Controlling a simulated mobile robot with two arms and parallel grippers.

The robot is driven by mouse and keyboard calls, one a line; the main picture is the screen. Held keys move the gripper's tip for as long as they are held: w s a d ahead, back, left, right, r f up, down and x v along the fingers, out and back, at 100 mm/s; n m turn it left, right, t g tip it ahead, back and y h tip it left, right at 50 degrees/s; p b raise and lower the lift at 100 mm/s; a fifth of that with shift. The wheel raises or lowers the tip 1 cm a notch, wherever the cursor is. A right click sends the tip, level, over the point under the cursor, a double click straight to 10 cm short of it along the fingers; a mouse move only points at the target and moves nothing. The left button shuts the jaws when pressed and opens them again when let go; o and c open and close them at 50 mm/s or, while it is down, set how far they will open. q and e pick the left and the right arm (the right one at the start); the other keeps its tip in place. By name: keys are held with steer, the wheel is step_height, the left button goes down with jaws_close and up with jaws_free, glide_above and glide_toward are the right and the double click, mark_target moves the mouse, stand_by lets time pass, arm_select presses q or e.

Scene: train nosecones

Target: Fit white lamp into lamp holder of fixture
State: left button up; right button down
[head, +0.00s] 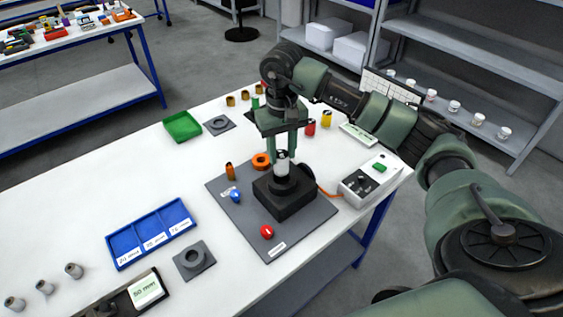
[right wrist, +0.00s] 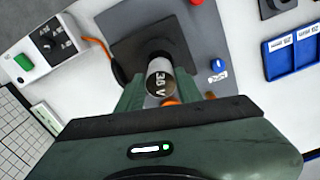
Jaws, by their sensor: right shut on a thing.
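The white lamp (head: 282,168) is upright between the fingers of my right gripper (head: 282,152), which is shut on it. In the right wrist view the lamp (right wrist: 158,78) shows its end marked "36 V" between the fingers (right wrist: 159,92). The fixture is a black block (head: 285,204) on a grey plate (head: 292,237). The lamp stands over the dark round lamp holder (head: 281,183) on top of the block, its lower end at or in the holder. I cannot tell how deep it sits. My left gripper is not in view.
The plate also bears a red button (head: 267,232), a blue knob (head: 235,195), an orange ring (head: 261,160) and an orange cylinder (head: 230,171). A white control box (head: 369,181) stands right of the fixture. A blue tray (head: 151,235) lies front left.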

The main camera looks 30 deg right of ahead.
mark_target(282, 166)
steer(key=shift+s+f, duration=0.1)
steer(key=shift+f, duration=0.5)
step_height(282, 166, down, 3)
steer(key=shift+a+p, duration=0.1)
steer(key=shift+p, duration=0.55)
steer(key=shift+f, duration=0.45)
steer(key=c, duration=0.9)
jaws_free()
steer(key=shift+c, duration=0.2)
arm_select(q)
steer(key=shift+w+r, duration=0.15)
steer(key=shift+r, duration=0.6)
arm_select(e)
step_height(282, 166, up, 11)
steer(key=b, duration=0.4)
steer(key=shift+r, duration=0.55)
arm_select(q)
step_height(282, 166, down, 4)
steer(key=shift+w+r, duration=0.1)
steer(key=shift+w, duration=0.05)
